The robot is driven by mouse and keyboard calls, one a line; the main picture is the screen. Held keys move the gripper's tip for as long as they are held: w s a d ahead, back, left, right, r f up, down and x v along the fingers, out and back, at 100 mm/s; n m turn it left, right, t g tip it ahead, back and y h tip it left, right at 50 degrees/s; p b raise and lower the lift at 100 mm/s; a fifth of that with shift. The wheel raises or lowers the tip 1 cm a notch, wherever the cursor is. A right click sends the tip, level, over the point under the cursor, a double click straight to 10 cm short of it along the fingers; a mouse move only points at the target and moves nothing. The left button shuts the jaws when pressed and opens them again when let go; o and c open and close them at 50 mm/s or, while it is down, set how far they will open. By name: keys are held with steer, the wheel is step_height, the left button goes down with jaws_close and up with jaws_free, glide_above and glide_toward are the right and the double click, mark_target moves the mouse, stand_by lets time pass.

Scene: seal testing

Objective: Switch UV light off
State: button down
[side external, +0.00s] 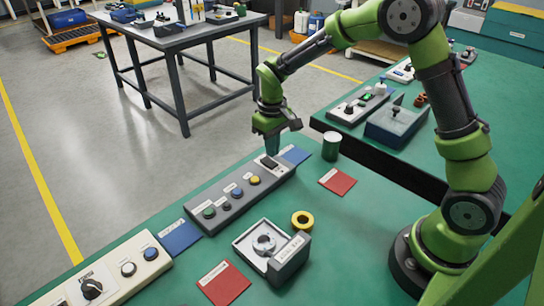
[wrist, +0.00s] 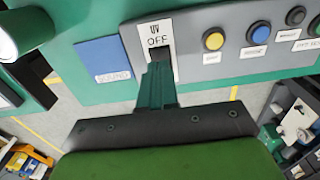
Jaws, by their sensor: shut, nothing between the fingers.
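The grey control panel (side external: 222,197) lies on the green table, with a dark UV switch (side external: 269,162) at its far end. In the wrist view the switch (wrist: 161,54) sits in a white plate marked "UV" and "OFF" (wrist: 156,35). My gripper (side external: 273,151) is shut and empty, pointing down at the switch end of the panel. In the wrist view its fingertips (wrist: 158,68) overlap the lower part of the switch. They hide much of it, so I cannot tell which way it is set or whether they touch it.
Yellow (wrist: 214,41), blue (wrist: 259,33) and other buttons sit beside the switch on the panel. A blue card (side external: 295,155) lies by the panel's far end. A dark green cylinder (side external: 331,146) stands to the right. A yellow ring (side external: 302,221) and an open grey box (side external: 277,250) are nearer.

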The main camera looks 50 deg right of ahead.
mark_target(272, 164)
steer(key=shift+r, duration=1.95)
steer(key=shift+f, duration=0.15)
steer(key=s+a+r+m+t+y, duration=0.1)
steer(key=s+r+m+t, duration=0.1)
steer(key=s+r, duration=0.5)
steer(key=s+r+m+t+y, duration=0.1)
steer(key=s+r+t, duration=0.4)
steer(key=s, duration=0.8)
step_height(272, 164, up, 2)
steer(key=shift+s+a+r+m, duration=0.2)
steer(key=shift+s+a+m, duration=0.2)
steer(key=shift+m, duration=0.1)
